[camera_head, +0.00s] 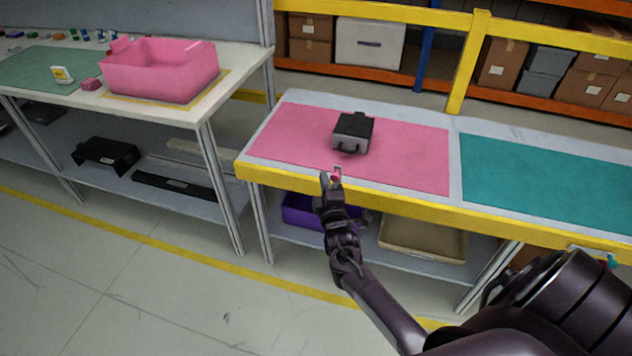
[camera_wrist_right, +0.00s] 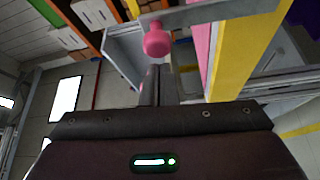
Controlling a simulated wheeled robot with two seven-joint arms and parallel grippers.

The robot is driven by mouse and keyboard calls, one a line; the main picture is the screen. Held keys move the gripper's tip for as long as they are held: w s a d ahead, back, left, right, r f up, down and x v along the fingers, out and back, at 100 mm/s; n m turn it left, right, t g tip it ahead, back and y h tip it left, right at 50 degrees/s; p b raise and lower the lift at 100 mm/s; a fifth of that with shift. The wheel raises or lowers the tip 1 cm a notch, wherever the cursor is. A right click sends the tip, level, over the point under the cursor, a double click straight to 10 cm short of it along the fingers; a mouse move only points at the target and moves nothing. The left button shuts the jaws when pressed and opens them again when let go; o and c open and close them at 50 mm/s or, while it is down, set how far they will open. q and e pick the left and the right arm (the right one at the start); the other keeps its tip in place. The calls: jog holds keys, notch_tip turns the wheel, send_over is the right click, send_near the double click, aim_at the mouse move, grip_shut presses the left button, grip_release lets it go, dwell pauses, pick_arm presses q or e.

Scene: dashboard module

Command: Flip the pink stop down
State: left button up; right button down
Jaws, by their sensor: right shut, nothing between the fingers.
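The pink stop (camera_head: 336,178) is a small pink knob at the front edge of the table, just below the pink mat. In the right wrist view the pink stop (camera_wrist_right: 157,40) shows as a round knob by a grey metal bar (camera_wrist_right: 220,12). My right gripper (camera_head: 325,178) is shut and empty, with its tips right beside the stop in the head view. In the right wrist view its fingers (camera_wrist_right: 155,72) point at the knob; I cannot tell whether they touch it. My left gripper is not in view.
A dark grey module (camera_head: 353,132) with a handle sits on the pink mat (camera_head: 415,158). A teal mat (camera_head: 545,180) lies to the right. A yellow rail (camera_head: 420,207) runs along the table front. A pink bin (camera_head: 160,72) stands on the left table.

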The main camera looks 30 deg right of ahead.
jog(key=shift+s+d+f, duration=0.15)
jog(key=shift+s+d, duration=0.05)
jog(key=shift+d, duration=0.05)
dwell(0.3)
jog(key=shift+s+d, duration=0.1)
jog(key=shift+s, duration=0.05)
